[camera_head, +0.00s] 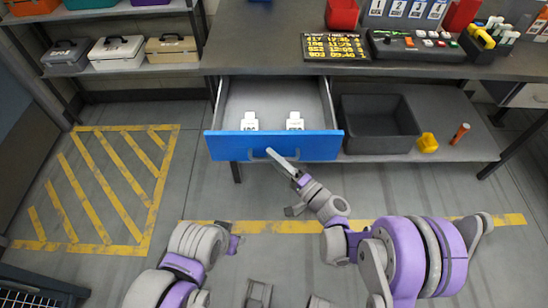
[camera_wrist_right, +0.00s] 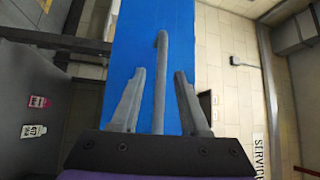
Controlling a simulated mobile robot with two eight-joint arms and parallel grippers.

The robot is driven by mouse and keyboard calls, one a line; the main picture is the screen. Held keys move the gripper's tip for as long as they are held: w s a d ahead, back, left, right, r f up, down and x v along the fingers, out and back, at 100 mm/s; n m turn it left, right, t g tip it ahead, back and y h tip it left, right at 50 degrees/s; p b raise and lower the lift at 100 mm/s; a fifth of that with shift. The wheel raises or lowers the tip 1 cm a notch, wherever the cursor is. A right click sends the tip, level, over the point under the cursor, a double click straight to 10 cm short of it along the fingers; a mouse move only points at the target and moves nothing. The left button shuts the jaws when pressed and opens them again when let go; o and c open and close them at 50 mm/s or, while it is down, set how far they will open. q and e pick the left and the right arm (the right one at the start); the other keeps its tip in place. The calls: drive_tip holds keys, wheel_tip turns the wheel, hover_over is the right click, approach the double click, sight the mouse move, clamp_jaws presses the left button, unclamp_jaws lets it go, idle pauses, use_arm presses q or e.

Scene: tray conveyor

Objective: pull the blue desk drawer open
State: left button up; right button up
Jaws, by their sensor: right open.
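The blue desk drawer (camera_head: 232,146) is pulled out from under the desk in the head view, so its grey inside shows. Two white tags, one at the left (camera_head: 250,122) and one at the right (camera_head: 295,121), lie in it. My right gripper (camera_head: 272,154) is at the drawer's front, by the grey bar handle. In the right wrist view the handle (camera_wrist_right: 161,75) stands between the two open fingers of the gripper (camera_wrist_right: 158,90), with gaps on both sides. The blue front (camera_wrist_right: 182,35) fills the middle behind it.
A dark grey bin (camera_head: 378,150), a yellow object (camera_head: 428,143) and an orange cylinder (camera_head: 460,132) are on the low shelf right of the drawer. The desk (camera_head: 265,45) carries a sign board (camera_head: 336,47) and a control panel (camera_head: 416,45). Floor with yellow stripes (camera_head: 100,185) is clear at left.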

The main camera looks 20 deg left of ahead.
use_arm(q)
drive_tip(key=shift+r, duration=0.1)
use_arm(e)
drive_tip(key=v, duration=1)
drive_tip(key=shift+s+d, duration=0.2)
drive_tip(key=shift+d, duration=0.05)
drive_tip(key=shift+r, duration=0.15)
drive_tip(key=s+d+n+g+h, duration=0.4)
drive_tip(key=s+d+g+h, duration=0.1)
drive_tip(key=s+d+h, duration=1.35)
use_arm(q)
wheel_tip(320, 180, up, 22)
drive_tip(key=w+t+p, duration=0.1)
drive_tip(key=p, duration=1.8)
drive_tip(key=shift+w+p, duration=0.3)
drive_tip(key=shift+w, duration=0.05)
use_arm(e)
drive_tip(key=d+r+t+y, duration=0.1)
drive_tip(key=d+r, duration=0.2)
drive_tip(key=r, duration=1.9)
drive_tip(key=shift+w+d, duration=0.25)
use_arm(q)
drive_tip(key=shift+s+r, duration=0.1)
drive_tip(key=shift+s, duration=0.05)
use_arm(e)
drive_tip(key=shift+s+r, duration=0.15)
